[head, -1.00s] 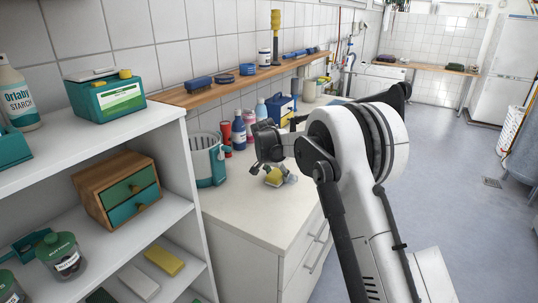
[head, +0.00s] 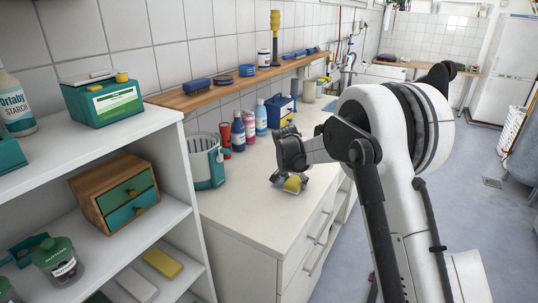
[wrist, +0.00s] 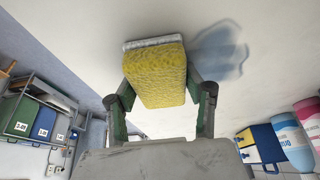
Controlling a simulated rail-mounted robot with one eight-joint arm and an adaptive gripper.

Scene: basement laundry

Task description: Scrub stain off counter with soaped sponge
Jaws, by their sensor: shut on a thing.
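The yellow sponge (head: 292,184) is between the fingers of my gripper (head: 289,180), low over the front part of the white counter (head: 250,207). In the wrist view, the sponge (wrist: 158,75) shows its rough yellow body with a pale, whitish layer at its far end, and both fingers press on its sides. I cannot tell whether the pale layer touches the counter. A blue-grey patch (wrist: 218,48) lies on the counter just right of the sponge; I cannot tell whether it is the stain or a shadow. No clear stain shows in the head view.
A teal-and-grey bucket (head: 207,162), a red bottle (head: 225,140), several other bottles and a blue box (head: 281,110) stand along the wall side of the counter. A wooden shelf (head: 225,88) runs above. White shelving (head: 180,180) borders the left. The counter's front half is mostly clear.

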